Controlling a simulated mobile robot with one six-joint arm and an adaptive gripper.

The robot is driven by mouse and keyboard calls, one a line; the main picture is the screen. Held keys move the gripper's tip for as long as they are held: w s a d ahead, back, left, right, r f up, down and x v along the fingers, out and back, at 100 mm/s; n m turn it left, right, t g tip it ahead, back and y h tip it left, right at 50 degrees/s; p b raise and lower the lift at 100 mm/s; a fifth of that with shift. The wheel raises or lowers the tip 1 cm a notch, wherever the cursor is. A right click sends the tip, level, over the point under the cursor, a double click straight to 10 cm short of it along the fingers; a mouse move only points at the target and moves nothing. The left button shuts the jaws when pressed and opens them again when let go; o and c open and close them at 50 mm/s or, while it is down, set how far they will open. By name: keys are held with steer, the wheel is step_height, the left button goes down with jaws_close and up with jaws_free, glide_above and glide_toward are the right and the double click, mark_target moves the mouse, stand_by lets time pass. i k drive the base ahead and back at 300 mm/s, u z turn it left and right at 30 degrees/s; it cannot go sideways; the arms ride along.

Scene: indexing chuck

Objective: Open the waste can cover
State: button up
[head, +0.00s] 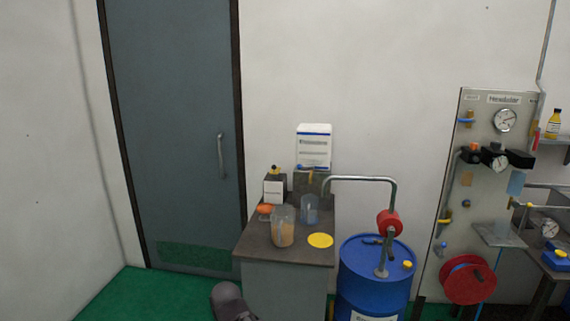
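I cannot make out a waste can or its cover in the head view. A dark grey rounded shape (229,300) shows at the bottom edge, in front of the cabinet's left side. It is cut off by the frame, and I cannot tell whether it is part of my arm or a thing of the place. My gripper is not in view.
A cabinet (290,290) bears a jug (284,228), a clear beaker (310,212), a yellow disc (320,241) and boxes. A blue drum (372,285) with a pump stands right of it. A gauge panel (455,190) is further right. Green floor (150,297) is clear before the door (180,130).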

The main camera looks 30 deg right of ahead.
mark_target(276, 170)
steer(key=z, duration=0.6)
steer(key=i, duration=0.9)
steer(key=z, duration=0.55)
